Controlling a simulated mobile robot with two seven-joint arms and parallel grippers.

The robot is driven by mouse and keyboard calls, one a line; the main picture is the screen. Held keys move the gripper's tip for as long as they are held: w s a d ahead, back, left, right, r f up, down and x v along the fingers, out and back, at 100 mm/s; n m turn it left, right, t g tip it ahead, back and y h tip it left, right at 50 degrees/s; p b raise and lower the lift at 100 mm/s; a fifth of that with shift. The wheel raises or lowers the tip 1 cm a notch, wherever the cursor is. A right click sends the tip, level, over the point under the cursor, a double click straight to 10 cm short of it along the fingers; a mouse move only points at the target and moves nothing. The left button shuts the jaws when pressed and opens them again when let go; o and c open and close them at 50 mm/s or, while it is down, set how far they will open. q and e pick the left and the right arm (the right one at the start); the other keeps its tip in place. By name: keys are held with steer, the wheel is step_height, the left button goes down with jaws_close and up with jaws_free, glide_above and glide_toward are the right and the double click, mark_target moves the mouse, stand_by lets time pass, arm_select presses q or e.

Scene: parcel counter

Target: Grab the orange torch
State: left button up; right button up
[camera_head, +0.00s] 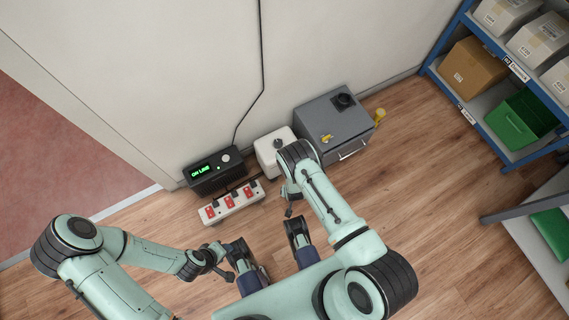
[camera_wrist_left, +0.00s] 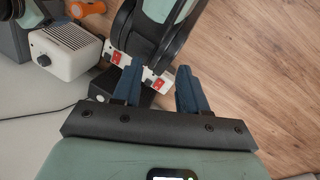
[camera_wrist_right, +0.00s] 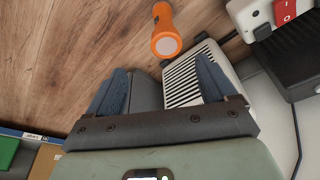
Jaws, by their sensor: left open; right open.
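The orange torch (camera_wrist_right: 163,28) shows in the right wrist view, beside the white vented box, its round lens end toward the box. It also shows in the left wrist view (camera_wrist_left: 88,8) at the top edge. I cannot make it out in the head view, where my right arm covers that area. My right gripper (camera_wrist_right: 162,65) is open and empty, with the torch beyond its fingertips and apart from them. My left gripper (camera_wrist_left: 158,70) is open and empty, farther from the torch, with the red-switched power strip (camera_wrist_left: 152,76) beyond its fingers.
The white box (camera_head: 268,152) stands by the wall between a black "ON LINE" unit (camera_head: 205,180) and a grey cabinet (camera_head: 350,125). The power strip lies in front. A blue shelf (camera_head: 440,85) with cartons is at right. Wooden floor (camera_head: 420,190) is clear right of my right arm.

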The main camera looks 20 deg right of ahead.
steer(key=shift+w+a+f, duration=0.1)
steer(key=shift+w+f, duration=0.45)
steer(key=shift+f, duration=0.15)
steer(key=shift+w+f+b, duration=0.15)
steer(key=shift+f+b, duration=0.05)
steer(key=shift+b, duration=0.1)
arm_select(q)
steer(key=w+a+f+t+y+b, duration=0.1)
steer(key=w+a+f+t+b, duration=0.15)
steer(key=w+f+b, duration=0.35)
arm_select(e)
steer(key=p+x, duration=0.2)
steer(key=x, duration=0.3)
steer(key=shift+f, duration=0.15)
steer(key=shift+b+x, duration=0.8)
steer(key=shift+x, duration=0.15)
steer(key=b+x, duration=0.4)
steer(key=x, duration=0.1)
steer(key=shift+f, duration=0.1)
arm_select(q)
steer(key=s+a+f+g, duration=0.1)
steer(key=s+f+g, duration=0.1)
steer(key=s+f, duration=0.2)
steer(key=s+a+f+n+g, duration=0.1)
steer(key=s+f+g, duration=0.2)
steer(key=s, duration=0.4)
steer(key=shift+s+a+f, duration=0.25)
steer(key=shift+s+f, duration=0.15)
steer(key=shift+f, duration=0.05)
